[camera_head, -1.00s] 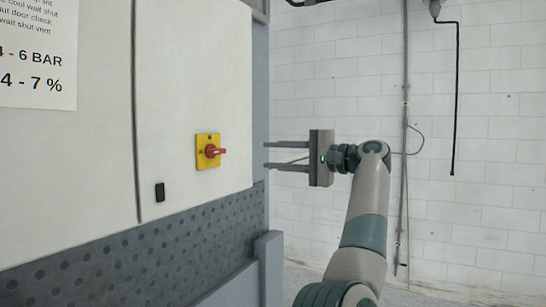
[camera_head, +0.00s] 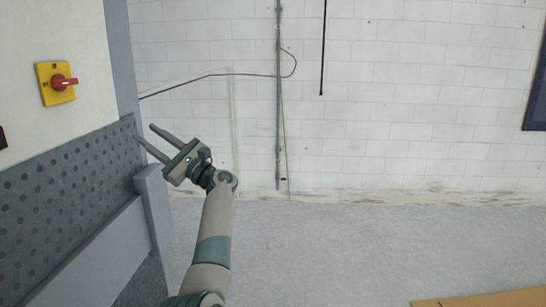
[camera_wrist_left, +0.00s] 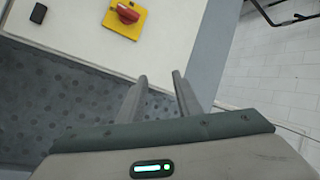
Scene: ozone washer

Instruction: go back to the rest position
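My left gripper (camera_head: 146,140) is in the left part of the head view, beside the washer's right edge. Its two fingers are parallel with a gap between them, and nothing is held there. The left wrist view shows the same fingers (camera_wrist_left: 158,90) apart and empty, pointing toward the machine's panel. A red rotary switch on a yellow plate (camera_head: 56,83) is on the white panel to the left. It also shows in the left wrist view (camera_wrist_left: 125,18), beyond the fingers and apart from them. My right gripper is in neither view.
The washer's dotted grey panel (camera_head: 70,190) and a grey post (camera_head: 157,225) stand close to my left gripper. A white brick wall (camera_head: 400,130) with a vertical conduit (camera_head: 279,100) is behind. Grey floor (camera_head: 340,245) is open on the right. A tan surface (camera_head: 490,299) shows at bottom right.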

